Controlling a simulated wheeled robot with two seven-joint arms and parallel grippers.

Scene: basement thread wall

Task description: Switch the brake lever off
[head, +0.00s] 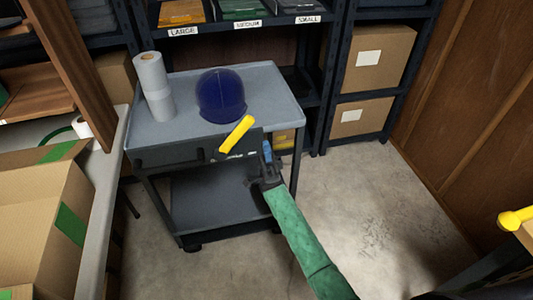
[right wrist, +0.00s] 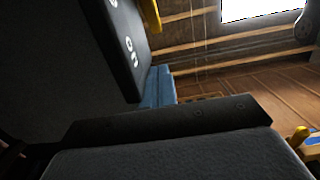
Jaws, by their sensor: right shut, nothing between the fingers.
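The yellow brake lever (head: 237,135) sticks up at a slant, to the upper right, from a dark box on the front of the grey cart (head: 205,110). Small white marks show on the box's face; the head view is too small to read them. In the right wrist view, the dark box (right wrist: 125,45) shows white letters reading "ON", and part of the yellow lever (right wrist: 151,14) shows at the top edge. My right gripper (head: 267,152), with blue fingertips, is shut and empty just right of the box, below the lever's tip. Its blue fingertips (right wrist: 158,88) appear beside the box. My left gripper is out of view.
A blue dome-shaped object (head: 221,96) and white rolls (head: 153,85) stand on the cart. Shelving with cardboard boxes (head: 378,58) stands behind. An open carton (head: 35,215) is at left. Another yellow-ended object (head: 515,218) is at the right edge. Floor right of the cart is clear.

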